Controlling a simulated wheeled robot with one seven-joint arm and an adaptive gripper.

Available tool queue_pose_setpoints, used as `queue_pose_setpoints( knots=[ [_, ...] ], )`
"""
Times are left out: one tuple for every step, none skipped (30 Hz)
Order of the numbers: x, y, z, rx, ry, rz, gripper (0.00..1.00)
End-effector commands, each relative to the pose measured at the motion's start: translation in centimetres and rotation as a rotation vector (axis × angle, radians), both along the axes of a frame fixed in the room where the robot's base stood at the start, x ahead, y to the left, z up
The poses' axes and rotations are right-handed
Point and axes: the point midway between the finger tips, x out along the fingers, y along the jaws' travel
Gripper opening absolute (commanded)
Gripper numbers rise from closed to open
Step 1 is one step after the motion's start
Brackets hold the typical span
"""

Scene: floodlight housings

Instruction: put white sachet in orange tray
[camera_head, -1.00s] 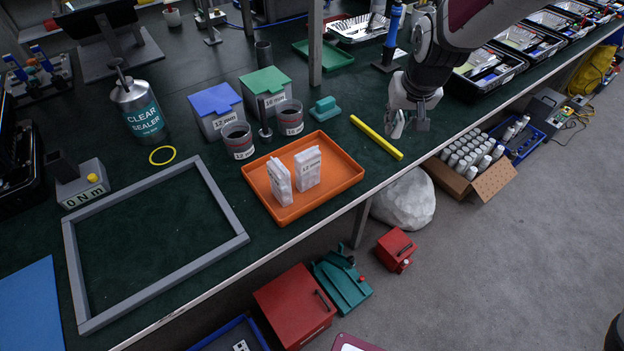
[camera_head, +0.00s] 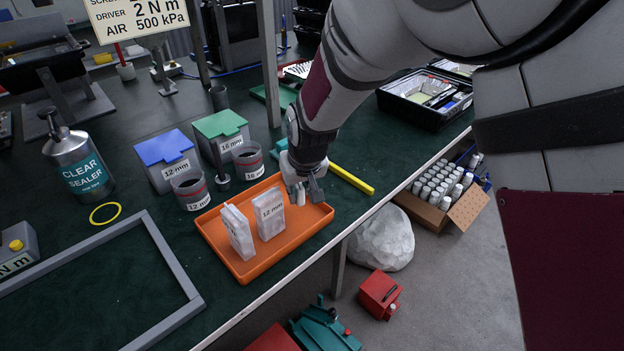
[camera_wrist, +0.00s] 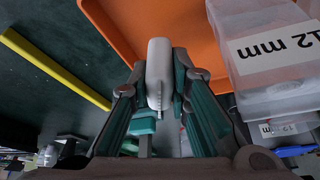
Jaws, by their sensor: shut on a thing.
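My gripper (camera_head: 303,192) is over the right end of the orange tray (camera_head: 252,270). It is shut on a small white piece, taken as the white sachet (camera_wrist: 158,72), which also shows as a pale sliver between the fingers in the head view (camera_head: 301,195). In the wrist view the piece is smooth and rounded, held upright between the teal finger pads. The tray (camera_wrist: 180,22) shows behind it. I cannot tell whether the piece touches the tray floor. Two clear-white packs stand in the tray's left and middle, one labelled 12 mm (camera_head: 269,214), the other beside it (camera_head: 237,231).
A yellow bar (camera_head: 352,179) lies right of the tray. Two dark cups (camera_head: 190,190) (camera_head: 248,160) and bins with blue (camera_head: 164,148) and green (camera_head: 220,124) lids stand behind it. A grey frame (camera_head: 170,258) lies left. The table's front edge is close to the tray.

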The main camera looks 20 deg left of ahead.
Motion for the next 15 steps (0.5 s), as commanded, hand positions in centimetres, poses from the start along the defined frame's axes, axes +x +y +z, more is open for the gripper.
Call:
queue_pose_setpoints(
  knots=[
    [0.0, 0.0, -0.4, -0.001, 0.002, 0.0, 0.0],
    [0.0, 0.0, -0.7, -0.002, 0.002, 0.0, 0.0],
    [0.0, -0.1, -1.2, -0.003, 0.002, 0.001, 0.0],
    [0.0, -0.1, -1.6, -0.003, 0.002, 0.001, 0.0],
    [0.0, -0.1, -2.1, -0.003, 0.002, 0.001, 0.0],
    [0.0, -0.1, -2.7, -0.003, 0.002, 0.001, 0.0],
    [0.0, -0.1, -3.1, -0.003, 0.002, 0.001, 0.0],
    [0.0, -0.1, -3.4, -0.003, 0.002, 0.0, 0.0],
    [0.0, 0.0, -3.6, -0.001, 0.002, 0.0, 0.0],
    [0.0, 0.0, -3.7, -0.001, 0.001, 0.0, 0.0],
    [0.0, 0.0, -3.7, 0.0, 0.0, -0.001, 0.0],
    [0.0, 0.0, -3.7, 0.001, -0.001, 0.0, 0.0],
    [0.0, 0.0, -3.6, 0.001, -0.001, 0.0, 0.0],
    [0.0, 0.0, -3.6, 0.001, -0.001, 0.0, 0.0],
    [0.0, 0.0, -3.6, 0.0, 0.0, 0.0, 0.0]
  ],
)
